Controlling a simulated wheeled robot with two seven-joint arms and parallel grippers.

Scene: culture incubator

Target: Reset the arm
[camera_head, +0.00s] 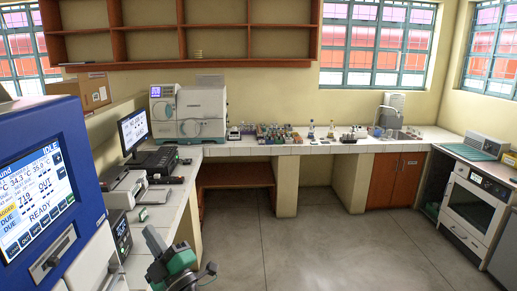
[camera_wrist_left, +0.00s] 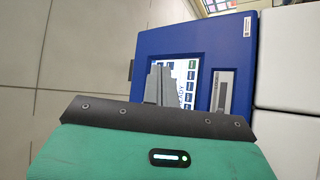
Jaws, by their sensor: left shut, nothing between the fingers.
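My left gripper (camera_head: 152,238) is low in the head view, left of centre, with a green body and grey fingers. In the left wrist view its fingers (camera_wrist_left: 159,84) are together with nothing between them. They overlap the lit screen of a blue machine (camera_wrist_left: 232,45) in that view; I cannot tell the distance. In the head view the same blue machine (camera_head: 38,125) stands at the left edge, its screen showing "READY" and "IDLE". The gripper is to the right of it and lower. My right gripper is in neither view.
A white counter (camera_head: 168,215) with instruments runs along the left, near the gripper, and continues along the back wall. A cardboard box (camera_head: 90,92) sits on a left shelf. A white oven (camera_head: 470,208) stands at right. The grey floor (camera_head: 320,250) in the middle is clear.

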